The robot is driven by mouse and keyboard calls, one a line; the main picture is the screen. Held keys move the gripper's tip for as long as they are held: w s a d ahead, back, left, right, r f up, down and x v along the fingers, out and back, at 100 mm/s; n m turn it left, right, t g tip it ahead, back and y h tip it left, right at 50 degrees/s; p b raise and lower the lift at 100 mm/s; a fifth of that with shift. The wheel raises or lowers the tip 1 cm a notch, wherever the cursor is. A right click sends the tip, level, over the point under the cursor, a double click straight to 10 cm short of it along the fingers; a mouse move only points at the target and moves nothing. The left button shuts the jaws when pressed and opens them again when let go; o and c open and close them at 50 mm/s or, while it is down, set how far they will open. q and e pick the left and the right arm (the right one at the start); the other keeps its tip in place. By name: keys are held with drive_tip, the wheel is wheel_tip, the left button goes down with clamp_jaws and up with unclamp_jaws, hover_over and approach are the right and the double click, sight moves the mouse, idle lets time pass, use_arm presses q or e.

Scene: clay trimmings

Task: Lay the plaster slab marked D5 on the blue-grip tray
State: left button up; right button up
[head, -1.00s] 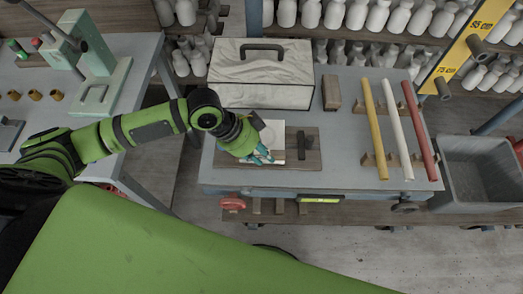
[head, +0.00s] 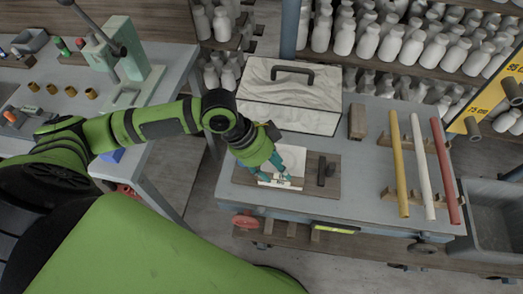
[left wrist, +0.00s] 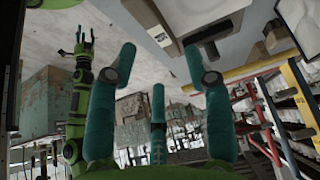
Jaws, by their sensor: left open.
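A pale plaster slab (head: 294,158) lies on a brown wooden board with a dark handle (head: 326,171) near the front of the grey bench. No marking on it is readable. My left gripper (head: 278,180) is over the slab's front part and hides much of it; whether it touches is unclear. Its teal fingers are apart in the left wrist view (left wrist: 160,75), with nothing visible between them. A green arm at the left of the wrist view, apparently my right one, ends in a small gripper (left wrist: 83,30); its state is unclear. I cannot identify the blue-grip tray.
A pale box with a dark handle (head: 290,95) stands behind the board. Yellow, white and red rods (head: 422,165) rest on wooden supports at the bench's right. A grey bin (head: 495,210) is further right. A lever press (head: 125,70) stands on the left table.

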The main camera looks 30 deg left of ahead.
use_arm(q)
drive_tip(key=v, duration=0.8)
drive_tip(key=shift+r, duration=0.2)
